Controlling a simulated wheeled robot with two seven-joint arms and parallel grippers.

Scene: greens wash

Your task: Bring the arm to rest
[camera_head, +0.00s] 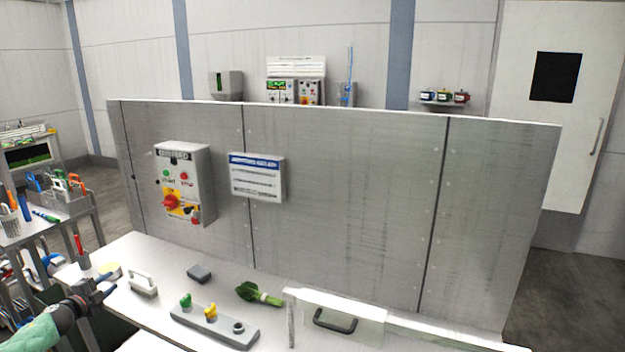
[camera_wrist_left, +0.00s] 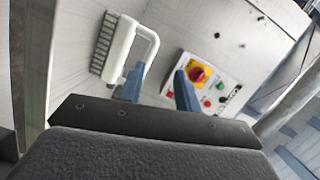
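My left gripper (camera_head: 108,286) is at the left end of the white counter (camera_head: 140,248) in the head view, with its arm coming in from the lower left. In the left wrist view its two blue fingers (camera_wrist_left: 160,88) stand apart with nothing between them. A white-handled brush (camera_head: 143,284) lies on the counter just right of the gripper. It also shows in the left wrist view (camera_wrist_left: 122,48), beyond the fingers. My right gripper is in neither view.
A control box with a red switch (camera_head: 183,185) and a sign (camera_head: 256,177) hang on the grey panel (camera_head: 340,190). Green and yellow knobs sit on a grey bar (camera_head: 215,328). A dark block (camera_head: 199,273), leafy greens (camera_head: 258,295) and a handled clear panel (camera_head: 340,318) are nearby. A cluttered cart (camera_head: 50,215) stands left.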

